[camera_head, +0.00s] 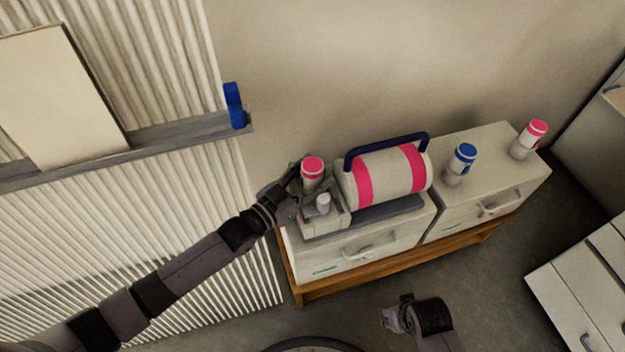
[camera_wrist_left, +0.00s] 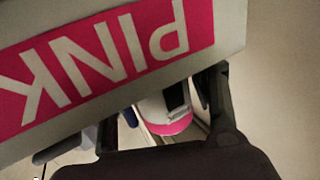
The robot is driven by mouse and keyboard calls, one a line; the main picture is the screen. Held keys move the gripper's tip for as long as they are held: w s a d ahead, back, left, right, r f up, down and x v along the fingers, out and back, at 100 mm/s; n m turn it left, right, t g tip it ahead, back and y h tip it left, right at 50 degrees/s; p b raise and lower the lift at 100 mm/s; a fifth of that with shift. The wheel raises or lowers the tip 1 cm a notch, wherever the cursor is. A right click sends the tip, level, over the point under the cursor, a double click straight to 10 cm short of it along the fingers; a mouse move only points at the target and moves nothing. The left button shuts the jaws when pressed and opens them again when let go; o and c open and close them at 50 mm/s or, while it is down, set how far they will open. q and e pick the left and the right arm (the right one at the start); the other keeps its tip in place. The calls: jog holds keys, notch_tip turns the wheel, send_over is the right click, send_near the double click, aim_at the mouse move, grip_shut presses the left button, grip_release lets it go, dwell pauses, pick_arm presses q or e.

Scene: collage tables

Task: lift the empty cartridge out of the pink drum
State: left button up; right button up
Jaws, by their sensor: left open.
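The pink drum (camera_head: 386,176) is a white cylinder with two pink bands and a dark blue handle, lying on a grey base on the left cabinet. A white cartridge with a pink cap (camera_head: 313,170) stands upright at the drum's left end; whether it is empty does not show. My left gripper (camera_head: 299,184) is at this cartridge, coming from the left. In the left wrist view its open fingers (camera_wrist_left: 165,110) are on either side of a white and pink cartridge (camera_wrist_left: 166,124); contact cannot be told. My right gripper (camera_head: 395,316) is low in front, away from the drum, its jaws unclear.
A white panel reading PINK (camera_wrist_left: 105,60) fills the top of the left wrist view. A small white cylinder (camera_head: 323,203) stands in front of the capped cartridge. Blue-capped (camera_head: 459,166) and pink-capped (camera_head: 528,140) cartridges stand on the right cabinet. A ledge (camera_head: 185,133) is at left.

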pick_arm(q)
jog(key=c, duration=1.1)
jog(key=shift+r, duration=0.1)
